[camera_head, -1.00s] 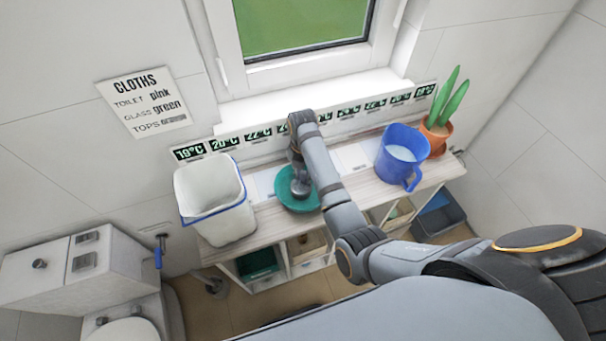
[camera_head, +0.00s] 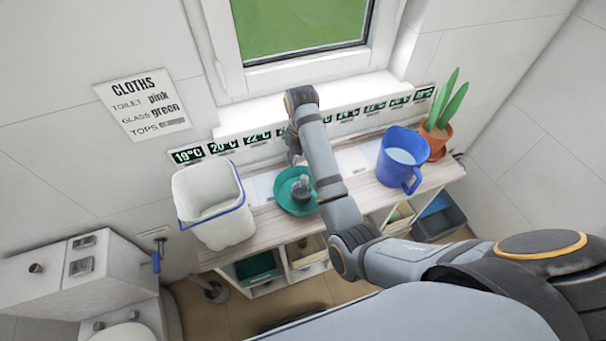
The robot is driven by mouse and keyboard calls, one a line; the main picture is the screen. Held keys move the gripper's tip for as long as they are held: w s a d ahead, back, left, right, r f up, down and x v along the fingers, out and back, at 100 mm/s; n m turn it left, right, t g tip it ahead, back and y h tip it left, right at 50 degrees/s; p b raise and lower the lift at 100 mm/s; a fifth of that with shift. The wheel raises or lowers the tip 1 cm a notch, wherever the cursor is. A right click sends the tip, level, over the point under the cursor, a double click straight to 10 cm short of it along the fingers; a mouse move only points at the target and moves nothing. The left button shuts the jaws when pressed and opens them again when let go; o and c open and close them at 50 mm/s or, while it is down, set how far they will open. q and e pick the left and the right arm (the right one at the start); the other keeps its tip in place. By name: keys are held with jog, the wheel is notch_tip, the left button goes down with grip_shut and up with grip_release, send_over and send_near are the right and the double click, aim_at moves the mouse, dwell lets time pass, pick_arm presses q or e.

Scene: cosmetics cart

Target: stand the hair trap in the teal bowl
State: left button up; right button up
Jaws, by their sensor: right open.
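The teal bowl (camera_head: 284,198) sits on the cart top, right of the white bin. The hair trap (camera_head: 302,191), a small dark grey piece with a knob on top, is inside the bowl and looks upright. My right gripper (camera_head: 293,158) is open, just behind and above the bowl, apart from the hair trap. Its fingers are small and partly hidden by my forearm, which also covers the cart right of the bowl. My left gripper is not in view.
A white bin (camera_head: 213,207) with a blue rim stands left of the bowl. A blue jug (camera_head: 402,158) and a potted plant (camera_head: 437,134) stand at the right. The window wall is close behind. Boxes fill the shelf below.

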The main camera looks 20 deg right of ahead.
pick_arm(q)
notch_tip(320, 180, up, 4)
jog(key=p, duration=0.3)
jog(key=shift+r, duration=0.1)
pick_arm(e)
notch_tip(320, 180, up, 5)
jog(key=shift+s, duration=0.1)
